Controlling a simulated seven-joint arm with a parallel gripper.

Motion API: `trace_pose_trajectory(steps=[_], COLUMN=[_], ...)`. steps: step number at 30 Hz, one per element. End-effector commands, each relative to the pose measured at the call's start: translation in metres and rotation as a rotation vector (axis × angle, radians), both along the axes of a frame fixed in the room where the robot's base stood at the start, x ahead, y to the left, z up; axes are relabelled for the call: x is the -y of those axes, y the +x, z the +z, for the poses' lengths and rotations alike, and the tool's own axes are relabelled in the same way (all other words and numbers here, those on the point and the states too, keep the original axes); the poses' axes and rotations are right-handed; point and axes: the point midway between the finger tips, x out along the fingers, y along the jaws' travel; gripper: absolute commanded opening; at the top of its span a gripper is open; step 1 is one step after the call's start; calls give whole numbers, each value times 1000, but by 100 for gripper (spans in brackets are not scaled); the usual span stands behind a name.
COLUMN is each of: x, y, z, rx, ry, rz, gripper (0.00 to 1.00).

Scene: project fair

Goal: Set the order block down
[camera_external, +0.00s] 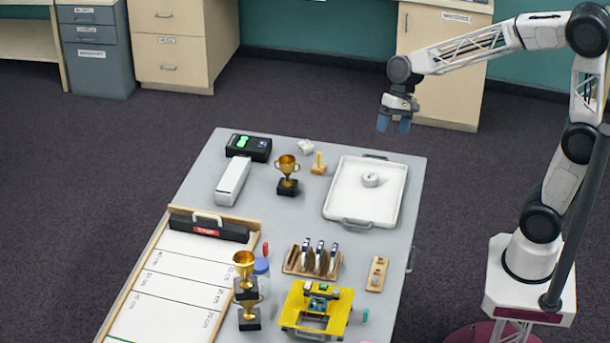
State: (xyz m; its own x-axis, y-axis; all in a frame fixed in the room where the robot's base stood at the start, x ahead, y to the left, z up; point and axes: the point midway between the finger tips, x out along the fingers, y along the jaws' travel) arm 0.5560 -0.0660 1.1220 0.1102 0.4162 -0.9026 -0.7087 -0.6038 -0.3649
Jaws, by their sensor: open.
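No block in view carries a mark that I can read as the order block. A small tan wooden piece with an upright peg (319,164) stands near the back of the grey table, beside a gold trophy. A flat wooden block with small grey parts on it (378,273) lies near the table's right edge. I cannot tell which of these, if either, is the order block. My gripper (394,125) is open and appears empty, with its blue fingertips pointing down. It is raised in the air near the table's back right corner, apart from everything on the table.
A white tray (334,208) holding a white roll stands below my gripper in the picture. Gold trophies (287,175), a slotted wooden rack (290,268), a yellow fixture (338,318) and a white lane board (165,285) crowd the table (205,168). Bare strips lie between them.

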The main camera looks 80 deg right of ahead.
Motion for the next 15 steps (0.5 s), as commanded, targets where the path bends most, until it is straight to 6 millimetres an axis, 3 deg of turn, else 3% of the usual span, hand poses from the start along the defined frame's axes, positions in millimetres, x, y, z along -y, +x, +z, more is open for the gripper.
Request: trace_pose_trajectory(steps=[6, 15], x=[-25, -48], y=[-53, -123], z=[14, 24], rx=[56, 134], ry=[-112, -267], rz=[151, 360], gripper=[83, 83])
